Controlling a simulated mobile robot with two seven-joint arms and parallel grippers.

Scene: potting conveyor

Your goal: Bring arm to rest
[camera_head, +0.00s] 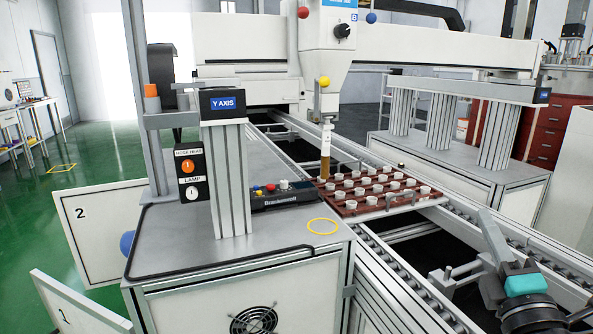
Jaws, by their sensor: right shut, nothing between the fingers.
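My right arm comes in at the lower right, with a dark wrist and a teal part. My right gripper (437,276) points left over the dark gap of the conveyor frame. Its thin fingers are shut and empty, and it touches no tray or pot. A brown-red tray (425,204) with several small white pots sits on the conveyor, up and left of the gripper and apart from it. My left gripper is not in view.
Conveyor rails (400,277) run beside and below my right arm. A Y AXIS post (224,170) and a control box (285,198) stand on the grey cabinet (180,240) at left. The machine head (327,40) hangs above the tray. Green floor is open at far left.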

